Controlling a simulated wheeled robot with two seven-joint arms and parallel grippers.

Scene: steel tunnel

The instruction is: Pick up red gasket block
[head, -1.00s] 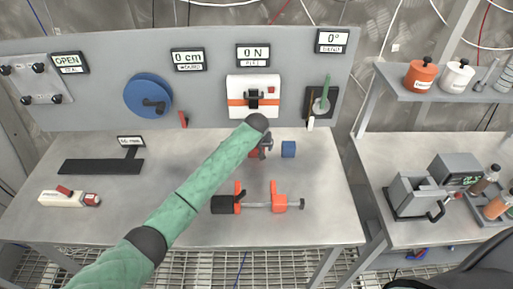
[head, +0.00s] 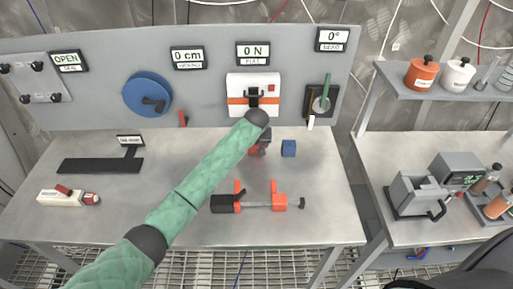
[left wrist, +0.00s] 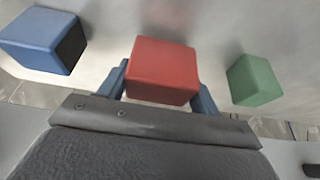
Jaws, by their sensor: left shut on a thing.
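The red gasket block (left wrist: 163,70) sits between the two fingers of my left gripper (left wrist: 161,88) in the left wrist view, and the gripper is shut on it. In the head view the gripper (head: 264,146) is over the back of the steel bench, and only a small part of the red block (head: 254,151) shows past my arm. I cannot tell whether the block is clear of the bench top. My right gripper is not in view.
A blue block (head: 288,148) stands just right of the gripper. A green block (left wrist: 254,80) shows on the other side in the left wrist view; my arm hides it in the head view. An orange clamp (head: 262,202) lies in front. The panel (head: 215,100) rises behind.

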